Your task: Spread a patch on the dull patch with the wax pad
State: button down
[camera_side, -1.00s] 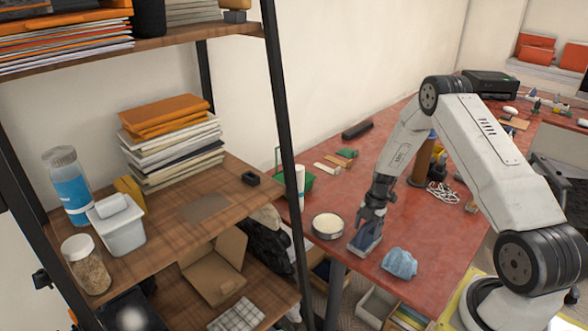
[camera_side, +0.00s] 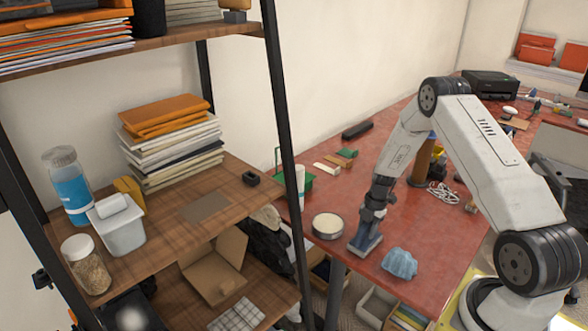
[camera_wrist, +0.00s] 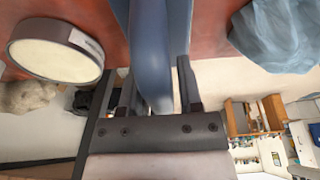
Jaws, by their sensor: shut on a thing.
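The wax pad (camera_side: 366,244), a blue-grey block with a raised grip, is at the front edge of the red table. My gripper (camera_side: 371,222) is above it and shut on its grip; the wrist view shows the blue pad (camera_wrist: 152,50) between both fingers (camera_wrist: 158,88). The pad appears to be at table level; its underside is hidden. A round tin of pale wax (camera_side: 327,226) stands open just left of the pad, and also shows in the wrist view (camera_wrist: 57,50). The dull patch (camera_side: 205,207) is a greyish rectangle on the middle wooden shelf.
A crumpled blue cloth (camera_side: 399,263) lies right of the pad. A black shelf post (camera_side: 284,130) rises between table and shelf. On the shelf stand a paper stack (camera_side: 173,150), a white tub (camera_side: 120,232), a jar (camera_side: 86,264) and a small black object (camera_side: 251,178) near the patch.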

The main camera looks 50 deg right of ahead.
jog(key=shift+r, duration=0.8)
dwell(0.9)
jog(key=shift+r, duration=3.3)
jog(key=shift+w+a+r+m, duration=0.25)
jog(key=shift+a+r+m, duration=0.15)
jog(key=shift+a, duration=0.1)
jog(key=a+r+m+t+h, duration=0.1)
jog(key=a+r+m, duration=0.4)
jog(key=a+m, duration=0.3)
jog(key=a+r+m+t+h, duration=0.2)
jog(key=a+r+m, duration=0.3)
jog(key=a+m, duration=0.4)
jog(key=shift+w+a+r, duration=0.2)
jog(key=shift+w+a, duration=0.15)
jog(key=shift+a, duration=2.35)
jog(key=shift+r, duration=0.1)
